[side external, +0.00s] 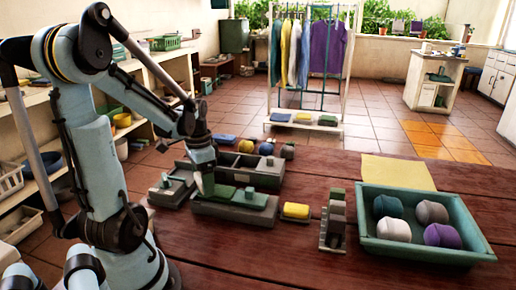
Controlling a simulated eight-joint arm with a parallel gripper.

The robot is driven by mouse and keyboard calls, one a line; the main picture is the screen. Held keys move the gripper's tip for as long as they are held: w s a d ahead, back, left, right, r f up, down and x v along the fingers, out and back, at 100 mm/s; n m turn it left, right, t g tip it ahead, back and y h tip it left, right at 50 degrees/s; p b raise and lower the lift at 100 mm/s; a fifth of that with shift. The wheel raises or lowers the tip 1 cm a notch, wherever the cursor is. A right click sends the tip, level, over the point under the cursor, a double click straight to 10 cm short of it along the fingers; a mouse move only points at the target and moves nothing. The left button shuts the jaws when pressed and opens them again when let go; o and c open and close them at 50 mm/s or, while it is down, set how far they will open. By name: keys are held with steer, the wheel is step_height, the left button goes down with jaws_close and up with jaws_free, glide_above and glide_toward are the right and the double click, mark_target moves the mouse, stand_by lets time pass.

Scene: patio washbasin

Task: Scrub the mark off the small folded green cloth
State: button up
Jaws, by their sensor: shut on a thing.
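My gripper (205,184) points down at the left part of a low dark green-grey tray (235,214) on the wooden table. It is shut on a small pale thing, mostly hidden by the fingers, so I cannot tell what it is. Green folded material, which looks like the small green cloth (225,192), lies in the tray beside the fingertips. I cannot tell whether the held thing touches it. A small green block-like piece (250,193) sits to its right. No mark can be made out at this size.
Behind is a divided grey box (262,172); a grey holder (168,190) stands left. To the right are a yellow block on a grey base (296,211), a grey rack (333,228), a yellow cloth (398,171) and a green tray (425,250) with several rolled cloths. The front table is clear.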

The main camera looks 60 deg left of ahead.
steer(key=shift+w+d+f, duration=0.15)
steer(key=shift+w+d, duration=0.9)
steer(key=shift+d, duration=0.05)
stand_by(1.0)
steer(key=shift+r, duration=2.55)
